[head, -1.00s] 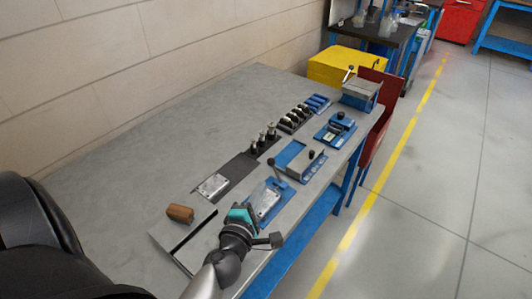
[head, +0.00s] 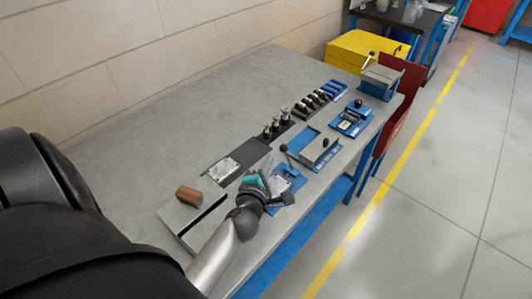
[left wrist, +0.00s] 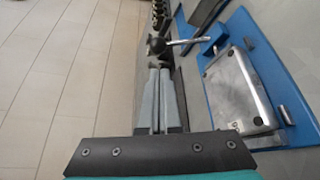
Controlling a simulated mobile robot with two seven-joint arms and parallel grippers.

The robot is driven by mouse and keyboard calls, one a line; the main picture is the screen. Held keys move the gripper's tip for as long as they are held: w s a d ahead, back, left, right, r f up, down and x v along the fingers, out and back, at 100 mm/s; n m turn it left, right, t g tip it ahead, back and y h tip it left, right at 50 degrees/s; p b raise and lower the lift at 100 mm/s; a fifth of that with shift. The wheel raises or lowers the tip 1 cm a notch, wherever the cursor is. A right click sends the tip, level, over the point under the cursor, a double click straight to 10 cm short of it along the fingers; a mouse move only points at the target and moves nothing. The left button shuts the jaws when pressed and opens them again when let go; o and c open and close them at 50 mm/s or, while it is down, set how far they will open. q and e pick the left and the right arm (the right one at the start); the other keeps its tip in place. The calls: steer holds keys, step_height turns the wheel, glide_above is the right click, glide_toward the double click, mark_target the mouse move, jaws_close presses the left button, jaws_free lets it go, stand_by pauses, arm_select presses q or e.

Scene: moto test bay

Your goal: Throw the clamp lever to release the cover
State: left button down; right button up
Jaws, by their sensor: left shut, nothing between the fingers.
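The clamp lever (head: 288,157) has a dark ball knob and stands at the far end of a blue fixture near the table's front edge. In the left wrist view its knob and metal rod (left wrist: 188,42) lie just beyond my fingertips. The silver cover (left wrist: 240,88) lies flat on the blue fixture (left wrist: 285,70), right of my fingers. In the head view my left gripper (head: 256,182) partly hides the fixture and cover. My left gripper (left wrist: 160,72) is shut and empty. Its fingertips look close to the knob; I cannot tell whether they touch. My right gripper is out of view.
A slotted grey plate with a brown cylinder (head: 189,196) lies near my arm. A silver plate (head: 224,170) lies on a dark mat. Dark posts (head: 275,126) and further blue fixtures (head: 354,118) stand beyond. The left side of the table (head: 150,150) is clear.

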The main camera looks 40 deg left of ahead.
mark_target(288, 158)
arm_select(q)
steer(key=shift+b+x, duration=0.4)
steer(key=shift+x, duration=2.25)
